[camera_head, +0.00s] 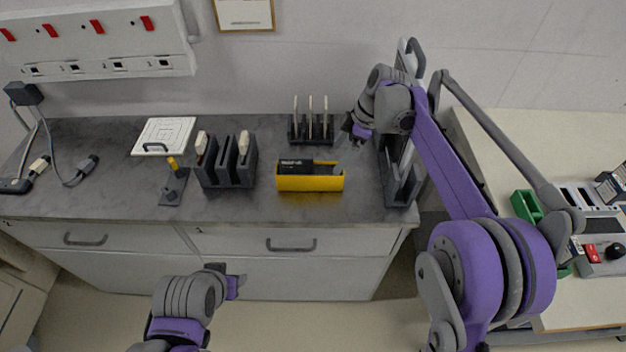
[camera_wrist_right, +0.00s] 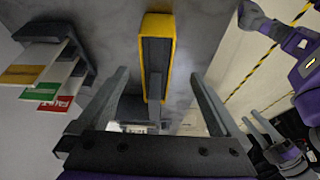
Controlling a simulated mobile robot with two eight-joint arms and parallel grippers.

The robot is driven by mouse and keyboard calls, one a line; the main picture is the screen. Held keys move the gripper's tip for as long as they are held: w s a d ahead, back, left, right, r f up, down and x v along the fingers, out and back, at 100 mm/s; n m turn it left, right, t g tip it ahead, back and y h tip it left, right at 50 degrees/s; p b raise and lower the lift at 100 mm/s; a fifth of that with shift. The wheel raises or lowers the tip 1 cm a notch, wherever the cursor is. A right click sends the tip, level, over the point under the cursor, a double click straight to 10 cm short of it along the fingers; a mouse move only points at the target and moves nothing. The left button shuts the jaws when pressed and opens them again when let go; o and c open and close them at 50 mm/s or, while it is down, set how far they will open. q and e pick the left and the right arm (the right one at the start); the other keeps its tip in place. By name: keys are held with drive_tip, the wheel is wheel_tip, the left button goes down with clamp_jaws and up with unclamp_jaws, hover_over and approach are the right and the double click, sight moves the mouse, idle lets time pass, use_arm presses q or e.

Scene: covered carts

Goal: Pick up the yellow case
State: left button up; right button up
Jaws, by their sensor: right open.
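The yellow case (camera_head: 310,184) stands on the grey worktop, long and open-topped, with a black part showing at its back left. In the right wrist view the yellow case (camera_wrist_right: 171,50) lies beyond the fingertips, its dark inside facing the camera. My right gripper (camera_head: 350,128) is above the worktop, behind and to the right of the case. In the wrist view the right gripper (camera_wrist_right: 160,78) is open and empty, not touching the case. My left gripper (camera_head: 238,284) hangs in front of the counter, apart from the case. It also shows in the wrist view (camera_wrist_right: 250,122), with its fingers apart.
A dark rack (camera_head: 311,130) with upright tags stands behind the case. A dark slotted holder (camera_head: 225,172) is to its left and a tall grey stand (camera_head: 402,185) to its right. A white panel (camera_head: 164,135) lies further left. Worktop in front of the case is clear.

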sight(325, 170)
drive_tip(key=shift+w+a+f, duration=0.2)
drive_tip(key=shift+w+f, duration=0.05)
drive_tip(key=shift+f, duration=0.1)
drive_tip(key=x, duration=0.4)
drive_tip(key=shift+a+f, duration=0.2)
drive_tip(key=shift+f, duration=0.05)
drive_tip(key=shift+x, duration=3)
use_arm(q)
drive_tip(key=shift+f, duration=0.1)
use_arm(e)
drive_tip(key=shift+a+r, duration=0.1)
drive_tip(key=c, duration=1.5)
wheel_tip(325, 170, up, 10)
drive_tip(key=shift+c, duration=0.2)
use_arm(q)
drive_tip(key=shift+r, duration=0.25)
drive_tip(key=shift+s+f+b, duration=0.25)
drive_tip(key=shift+f+b, duration=0.45)
drive_tip(key=shift+f, duration=0.25)
drive_tip(key=shift+s+f+b, duration=0.25)
drive_tip(key=shift+f+b, duration=0.5)
drive_tip(key=shift+f, duration=0.25)
drive_tip(key=shift+s+f+b, duration=0.25)
drive_tip(key=shift+f+b, duration=0.45)
drive_tip(key=shift+f, duration=0.25)
use_arm(e)
drive_tip(key=shift+f, duration=5.05)
